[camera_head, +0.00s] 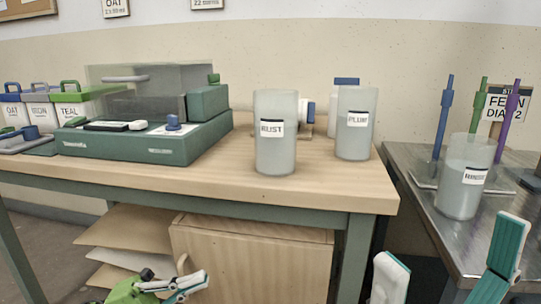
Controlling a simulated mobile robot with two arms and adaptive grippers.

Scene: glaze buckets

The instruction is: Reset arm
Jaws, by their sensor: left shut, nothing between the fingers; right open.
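My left gripper (184,284) is low at the bottom of the view, in front of the shelf and cabinet under the wooden table. Its fingers are together with nothing between them. My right gripper (447,262) is at the bottom right, its two white and teal fingers spread wide apart and empty. It is in front of the gap between the wooden table and the metal table. Neither gripper touches a container.
A RUST cup (276,146) and a PLUM cup (355,138) stand on the wooden table (225,180), right of a green machine (150,140). Buckets (75,108) stand at left. A labelled cup (463,190) and upright coloured tools (508,118) stand on the metal table (425,160).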

